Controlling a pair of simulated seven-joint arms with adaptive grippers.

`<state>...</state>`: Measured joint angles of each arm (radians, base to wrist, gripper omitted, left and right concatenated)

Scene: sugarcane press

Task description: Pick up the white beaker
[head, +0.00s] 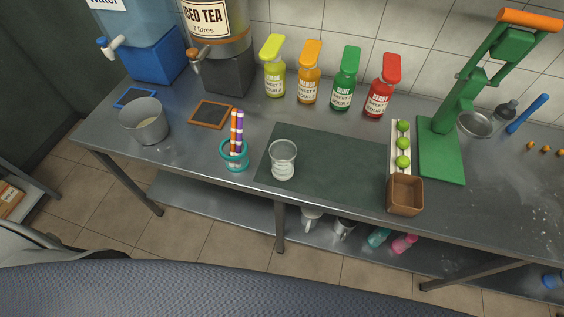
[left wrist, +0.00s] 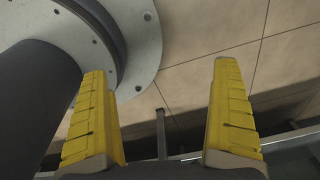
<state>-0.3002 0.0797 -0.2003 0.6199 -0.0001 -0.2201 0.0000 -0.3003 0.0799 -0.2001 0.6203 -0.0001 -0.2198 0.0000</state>
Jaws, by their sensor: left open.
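The white beaker (head: 283,160) is a clear, whitish cup standing upright on the left part of a dark mat (head: 340,172) on the steel table. My left gripper (left wrist: 162,115) shows only in the left wrist view. Its two yellow fingers are wide apart with nothing between them, and the floor lies beyond. The beaker is not in the left wrist view. No gripper shows in the head view, and my right gripper is not seen.
A teal-rimmed holder with straws (head: 235,155) stands left of the beaker. A grey pot (head: 144,122) is farther left. Syrup bottles (head: 342,80) line the back. A brown box (head: 405,195), limes (head: 403,143) and a green press (head: 440,150) are right. The mat's middle is clear.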

